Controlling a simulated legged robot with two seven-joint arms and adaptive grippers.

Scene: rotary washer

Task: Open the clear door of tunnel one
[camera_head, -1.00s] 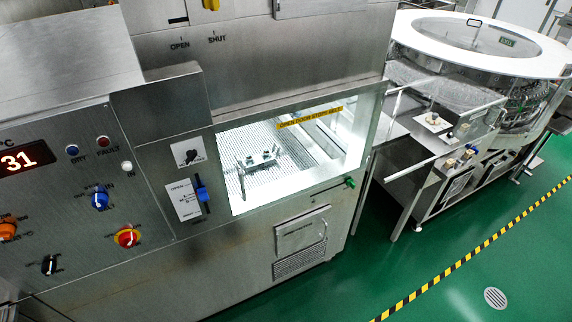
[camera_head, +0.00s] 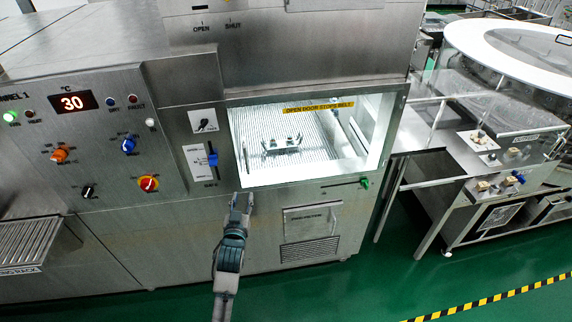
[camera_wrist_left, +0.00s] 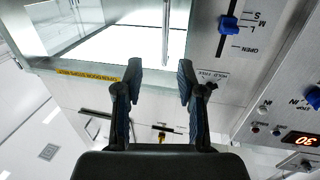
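The clear door (camera_head: 305,165) of tunnel one appears shut over the lit chamber. A yellow label reading "OPEN DOOR STOPS BELT" (camera_head: 319,108) is at its top. A slim upright handle bar (camera_head: 246,155) is at the door's left side. My left gripper (camera_head: 242,200) is below the door's lower left corner in the head view. In the left wrist view, its two dark fingers (camera_wrist_left: 160,78) are apart with nothing between the tips. A thin pale bar (camera_wrist_left: 165,40) lies beyond the gap, apparently the handle. My right gripper is not in view.
Left of the door are a blue slider (camera_head: 213,159), a black knob (camera_head: 204,125) and the control panel, whose display (camera_head: 74,102) reads 30. A green-tipped latch (camera_head: 364,183) sits below the door. A round washer table (camera_head: 515,50) stands at the right.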

